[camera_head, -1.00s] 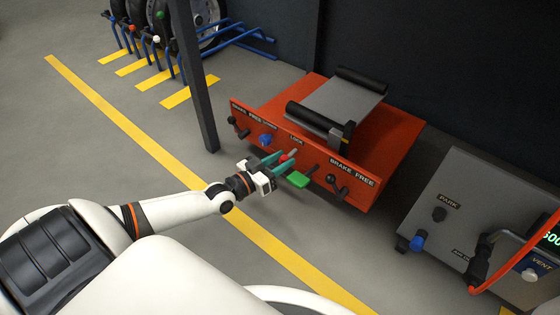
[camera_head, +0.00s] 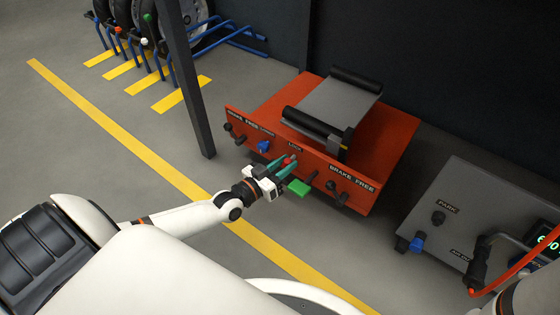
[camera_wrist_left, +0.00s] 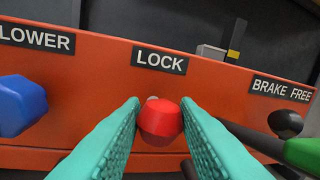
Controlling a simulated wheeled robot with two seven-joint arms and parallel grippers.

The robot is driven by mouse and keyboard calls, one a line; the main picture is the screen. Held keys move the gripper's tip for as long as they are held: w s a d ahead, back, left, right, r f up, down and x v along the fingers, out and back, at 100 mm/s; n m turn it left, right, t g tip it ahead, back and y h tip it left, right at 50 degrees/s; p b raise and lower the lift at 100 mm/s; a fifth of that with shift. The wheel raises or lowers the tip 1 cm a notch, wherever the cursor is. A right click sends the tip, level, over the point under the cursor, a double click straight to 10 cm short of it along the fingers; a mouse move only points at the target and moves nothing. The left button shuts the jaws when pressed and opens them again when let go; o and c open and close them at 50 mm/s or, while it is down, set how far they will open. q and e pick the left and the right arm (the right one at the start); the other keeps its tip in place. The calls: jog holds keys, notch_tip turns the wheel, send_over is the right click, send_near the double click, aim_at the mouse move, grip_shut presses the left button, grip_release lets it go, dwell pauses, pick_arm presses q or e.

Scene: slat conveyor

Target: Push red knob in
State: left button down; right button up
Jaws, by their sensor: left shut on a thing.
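The red knob (camera_head: 288,160) is on the front face of the orange machine (camera_head: 390,150), under the LOCK label. In the left wrist view, the knob (camera_wrist_left: 160,118) shows as a faceted red head between the two teal fingers. My left gripper (camera_head: 282,165) is shut on it, a finger on either side. The knob's stem is hidden behind its head in the wrist view. My right gripper is out of view.
A blue knob (camera_head: 263,146) is left of the red one, and a green handle (camera_head: 299,187) is just right. Black BRAKE FREE levers are at both ends. A grey panel (camera_head: 470,195) stands at right. A dark post (camera_head: 190,85) rises at left.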

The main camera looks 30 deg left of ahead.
pick_arm(q)
jog(key=shift+f, duration=0.15)
jog(key=c, duration=1.1)
grip_release()
jog(key=shift+s+a, duration=0.1)
jog(key=shift+s, duration=0.05)
jog(key=p+v, duration=0.7)
jog(key=v, duration=0.4)
jog(key=shift+s, duration=0.3)
